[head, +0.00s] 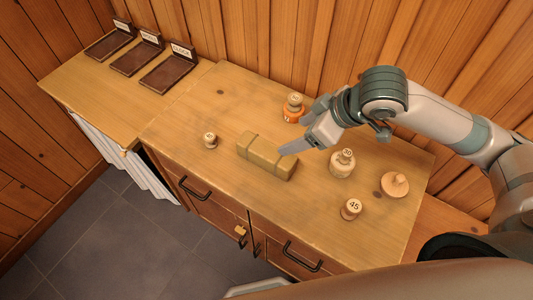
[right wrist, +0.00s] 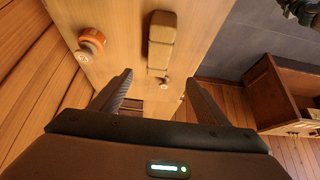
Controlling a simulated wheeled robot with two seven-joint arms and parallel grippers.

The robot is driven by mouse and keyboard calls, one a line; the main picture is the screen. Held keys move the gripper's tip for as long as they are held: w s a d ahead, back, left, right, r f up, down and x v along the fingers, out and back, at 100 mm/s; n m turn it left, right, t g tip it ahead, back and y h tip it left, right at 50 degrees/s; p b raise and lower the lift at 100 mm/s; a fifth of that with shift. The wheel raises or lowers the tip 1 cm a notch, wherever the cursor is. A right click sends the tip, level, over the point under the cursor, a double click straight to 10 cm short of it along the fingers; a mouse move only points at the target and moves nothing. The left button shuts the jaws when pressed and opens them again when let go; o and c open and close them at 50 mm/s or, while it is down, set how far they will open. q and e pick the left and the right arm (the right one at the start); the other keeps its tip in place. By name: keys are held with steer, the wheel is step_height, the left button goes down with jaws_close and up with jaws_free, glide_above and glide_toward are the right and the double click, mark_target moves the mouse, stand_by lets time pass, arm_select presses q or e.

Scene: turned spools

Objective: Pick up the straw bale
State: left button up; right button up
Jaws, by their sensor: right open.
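The straw bale (head: 258,158) is a tan oblong block with darker bands, lying flat on the wooden counter. It also shows in the right wrist view (right wrist: 162,38), beyond my fingertips and roughly centred between them. My right gripper (head: 293,137) is open and empty, above the counter at the bale's right end. In the head view one fingertip overlaps the bale's right end; I cannot tell whether they touch. My left gripper is not in view.
An orange spool (head: 293,108) stands behind the bale, and a small spool (head: 210,141) to its left. A pale spool (head: 342,164), one marked 45 (head: 351,209) and a knobbed disc (head: 395,185) stand right. Dark labelled trays (head: 168,77) lie far left. A plank wall backs the counter.

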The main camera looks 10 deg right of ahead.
steer(key=shift+f, duration=0.1)
steer(key=p, duration=0.3)
glide_toward(267, 149)
steer(key=x, duration=0.5)
steer(key=shift+a, duration=0.25)
steer(key=shift+w+a+f, duration=0.15)
steer(key=shift+w+f, duration=0.05)
steer(key=shift+f, duration=0.25)
steer(key=p+x, duration=0.1)
steer(key=x, duration=0.2)
steer(key=shift+p, duration=0.3)
steer(key=shift+w+a+f, duration=0.1)
steer(key=shift+w+f, duration=0.1)
steer(key=shift+f, duration=0.4)
steer(key=c, duration=1.2)
